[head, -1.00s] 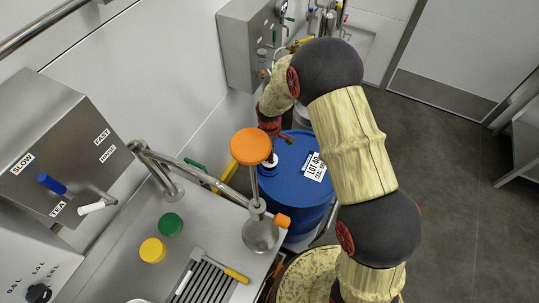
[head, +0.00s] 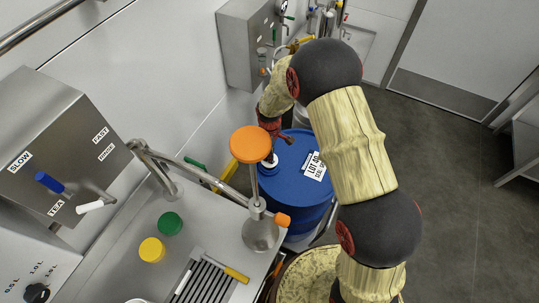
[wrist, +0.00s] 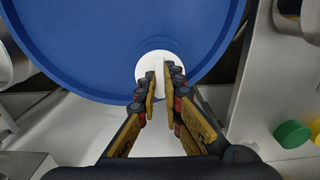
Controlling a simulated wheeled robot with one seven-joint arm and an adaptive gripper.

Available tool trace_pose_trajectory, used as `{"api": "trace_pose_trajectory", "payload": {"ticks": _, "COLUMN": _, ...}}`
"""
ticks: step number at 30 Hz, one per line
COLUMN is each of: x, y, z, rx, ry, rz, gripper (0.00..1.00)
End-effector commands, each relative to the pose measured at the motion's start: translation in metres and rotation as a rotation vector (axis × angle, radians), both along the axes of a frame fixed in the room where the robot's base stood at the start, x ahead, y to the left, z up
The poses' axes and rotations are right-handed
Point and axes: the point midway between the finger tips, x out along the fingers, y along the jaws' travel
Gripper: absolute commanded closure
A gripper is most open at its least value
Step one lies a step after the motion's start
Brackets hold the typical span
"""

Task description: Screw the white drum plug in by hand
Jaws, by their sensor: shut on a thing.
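The blue drum (head: 296,190) stands on the floor beyond the counter, with a white lot label on its top. In the wrist view the blue drum top (wrist: 90,40) fills the upper part. The white drum plug (wrist: 150,60) sits near the drum's rim, and my gripper (wrist: 161,82) is shut on its raised grip. In the head view the plug (head: 270,160) shows as a small white spot, partly hidden by the orange knob. The plug's thread and how deep it sits are hidden.
A steel counter (head: 110,245) lies to the left, with a green cap (head: 170,223), a yellow cap (head: 152,250) and a slotted drain. An orange-topped metal stem (head: 250,145) rises close to the drum and my arm. Open floor (head: 440,190) lies to the right.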

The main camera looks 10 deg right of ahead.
Motion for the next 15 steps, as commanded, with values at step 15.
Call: {"api": "trace_pose_trajectory", "payload": {"ticks": 15, "x": 0.000, "y": 0.000, "z": -0.015, "rx": 0.000, "ry": 0.000, "rz": 0.000, "gripper": 1.00}}
